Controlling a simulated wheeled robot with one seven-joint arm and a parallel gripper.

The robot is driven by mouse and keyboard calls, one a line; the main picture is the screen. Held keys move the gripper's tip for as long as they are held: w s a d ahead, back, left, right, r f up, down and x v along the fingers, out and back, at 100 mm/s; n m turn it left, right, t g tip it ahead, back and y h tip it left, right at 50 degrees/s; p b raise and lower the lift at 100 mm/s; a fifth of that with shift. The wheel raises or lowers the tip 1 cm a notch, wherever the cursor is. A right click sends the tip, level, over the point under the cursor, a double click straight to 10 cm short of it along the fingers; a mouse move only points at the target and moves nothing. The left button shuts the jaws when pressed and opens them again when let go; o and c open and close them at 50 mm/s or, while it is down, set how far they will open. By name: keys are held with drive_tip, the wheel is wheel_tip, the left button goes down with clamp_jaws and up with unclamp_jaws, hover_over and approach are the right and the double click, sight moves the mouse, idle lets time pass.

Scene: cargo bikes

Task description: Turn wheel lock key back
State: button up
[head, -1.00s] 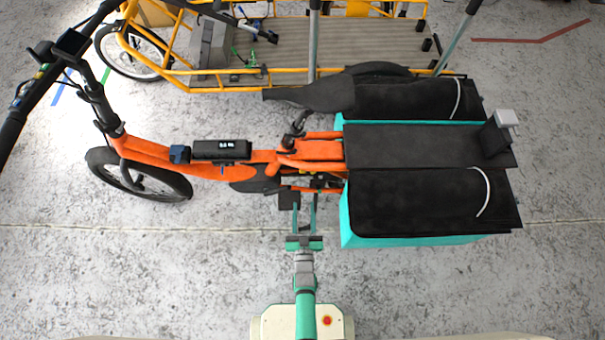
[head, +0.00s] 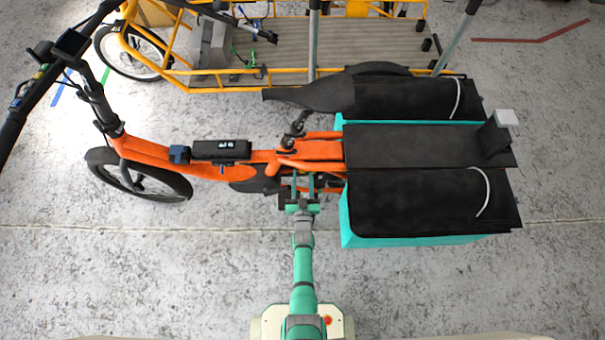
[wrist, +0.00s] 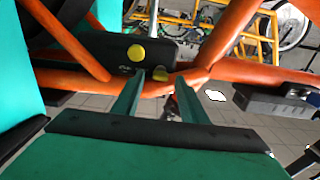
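The orange cargo bike (head: 140,152) stands sideways in front of me in the head view. In the wrist view a dark housing (wrist: 105,48) sits behind its orange frame tubes (wrist: 240,72), with a round yellow knob (wrist: 136,53) on it. A smaller yellowish piece (wrist: 161,75) shows between my fingertips; I cannot tell which yellow part is the wheel lock key. My gripper (wrist: 156,78) has its two green fingers apart, with the tips close to the housing. In the head view my gripper (head: 304,180) reaches beside the bike's frame behind the crank, and its tips are partly hidden.
Teal side boxes with black covers (head: 430,203) stand just right of my gripper. A teal panel (wrist: 18,85) is close at left in the wrist view. A yellow cargo bike (head: 350,48) stands behind. The floor (head: 160,270) in front is clear.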

drive_tip(key=shift+w, duration=0.7)
drive_tip(key=shift+c, duration=0.3)
clamp_jaws()
drive_tip(key=shift+n, duration=0.4)
drive_tip(key=n, duration=1.6)
drive_tip(key=shift+w+a+f+n, duration=0.15)
drive_tip(key=shift+a+n, duration=0.1)
drive_tip(key=shift+n, duration=0.15)
drive_tip(key=shift+d+n, duration=0.1)
drive_tip(key=shift+n, duration=0.2)
